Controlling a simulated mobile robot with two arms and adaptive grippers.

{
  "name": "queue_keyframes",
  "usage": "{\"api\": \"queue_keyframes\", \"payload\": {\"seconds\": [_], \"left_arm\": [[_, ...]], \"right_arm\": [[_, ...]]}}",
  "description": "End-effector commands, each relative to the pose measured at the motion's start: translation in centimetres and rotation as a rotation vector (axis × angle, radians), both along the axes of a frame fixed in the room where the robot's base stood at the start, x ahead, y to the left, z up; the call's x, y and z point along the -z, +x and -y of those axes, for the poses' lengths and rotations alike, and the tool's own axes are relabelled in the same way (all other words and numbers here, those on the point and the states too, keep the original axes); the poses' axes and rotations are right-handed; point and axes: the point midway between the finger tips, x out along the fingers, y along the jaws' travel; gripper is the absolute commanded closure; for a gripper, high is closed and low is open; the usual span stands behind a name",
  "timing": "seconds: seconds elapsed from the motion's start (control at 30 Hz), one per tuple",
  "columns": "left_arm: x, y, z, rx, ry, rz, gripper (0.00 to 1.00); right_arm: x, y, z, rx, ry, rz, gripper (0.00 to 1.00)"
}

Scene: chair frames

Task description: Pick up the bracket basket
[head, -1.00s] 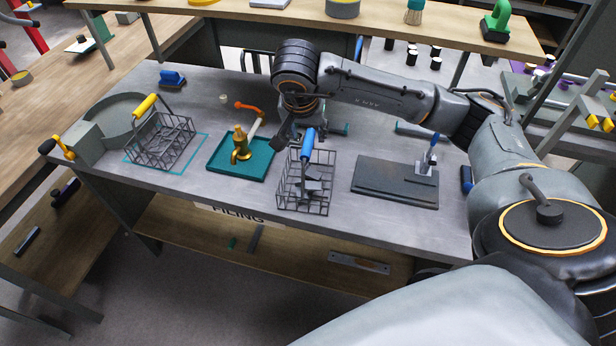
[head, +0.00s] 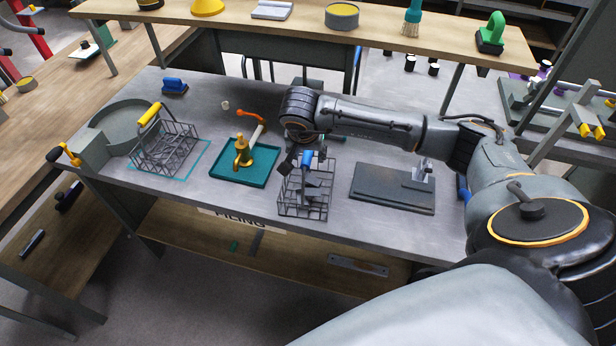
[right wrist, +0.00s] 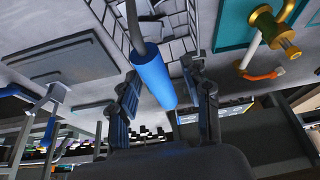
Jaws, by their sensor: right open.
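A wire basket (head: 290,208) with a blue handle (head: 307,157) and dark metal pieces inside stands on the grey bench, right of the teal tray. My right gripper (head: 301,162) is open at the handle. In the right wrist view the blue handle (right wrist: 155,75) lies between the two spread fingers of the right gripper (right wrist: 163,105). I cannot tell whether a finger touches it. The basket's wires (right wrist: 172,40) show beyond. A second wire basket (head: 165,157) with a yellow handle stands at the left. My left gripper is not in view.
The teal tray (head: 228,175) holds a brass-coloured part, close left of the blue-handled basket. A dark flat plate (head: 385,190) with a grey fixture lies to the right. A raised wooden shelf (head: 300,30) runs behind the bench.

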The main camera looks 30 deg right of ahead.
Motion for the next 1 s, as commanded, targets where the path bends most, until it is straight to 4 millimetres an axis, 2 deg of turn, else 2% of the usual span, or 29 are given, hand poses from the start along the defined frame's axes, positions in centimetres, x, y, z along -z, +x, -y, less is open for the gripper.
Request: {"api": "queue_keyframes", "payload": {"seconds": [0.93,1.0], "left_arm": [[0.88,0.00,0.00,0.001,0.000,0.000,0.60],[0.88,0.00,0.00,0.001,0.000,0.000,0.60]], "right_arm": [[0.45,-0.01,-0.01,0.001,0.000,0.000,0.52],[0.45,-0.01,-0.01,0.001,0.000,0.000,0.66]]}}
